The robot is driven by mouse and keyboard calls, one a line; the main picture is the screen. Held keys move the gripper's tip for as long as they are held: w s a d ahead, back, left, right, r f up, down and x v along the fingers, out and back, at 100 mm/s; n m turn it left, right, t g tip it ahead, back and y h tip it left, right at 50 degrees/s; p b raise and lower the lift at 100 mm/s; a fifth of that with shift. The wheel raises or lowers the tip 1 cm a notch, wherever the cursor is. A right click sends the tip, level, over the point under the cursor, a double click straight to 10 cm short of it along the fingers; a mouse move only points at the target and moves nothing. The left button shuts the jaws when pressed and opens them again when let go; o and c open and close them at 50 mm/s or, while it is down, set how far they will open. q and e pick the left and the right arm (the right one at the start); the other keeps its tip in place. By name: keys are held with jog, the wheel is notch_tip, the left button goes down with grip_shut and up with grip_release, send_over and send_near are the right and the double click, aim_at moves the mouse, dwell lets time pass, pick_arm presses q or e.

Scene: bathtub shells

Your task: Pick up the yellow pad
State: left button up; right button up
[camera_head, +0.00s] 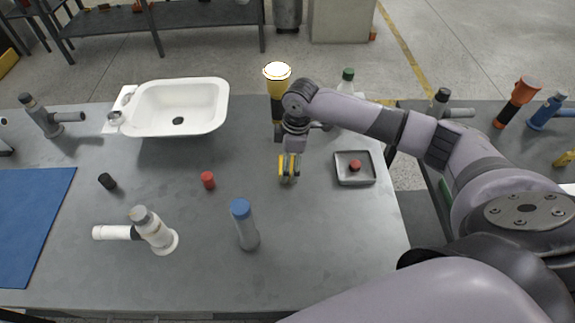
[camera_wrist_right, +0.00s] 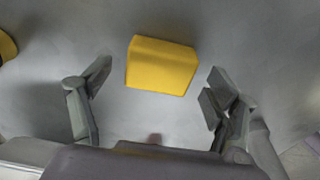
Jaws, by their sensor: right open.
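The yellow pad (camera_head: 289,165) is on the grey table right of the middle, partly hidden by my right gripper (camera_head: 289,172) in the head view. In the right wrist view the yellow pad (camera_wrist_right: 161,66) is a plain yellow block on the grey surface, slightly tilted in the picture. My right gripper (camera_wrist_right: 156,92) is open, its two fingers spread left and right of the pad, with visible gaps on both sides. The pad lies toward the far side of the space between the fingertips. My left gripper is not in view.
A grey tray (camera_head: 341,177) with a red piece inside stands right of the pad. A yellow, white-topped container (camera_head: 277,112) is behind it. A blue-capped cylinder (camera_head: 244,226) stands in front to the left, and a white basin (camera_head: 215,91) sits further back. The table's front right is clear.

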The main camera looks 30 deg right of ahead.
jog(key=shift+a+f, duration=0.1)
jog(key=shift+f, duration=0.7)
jog(key=shift+c, duration=0.3)
jog(key=c, duration=1)
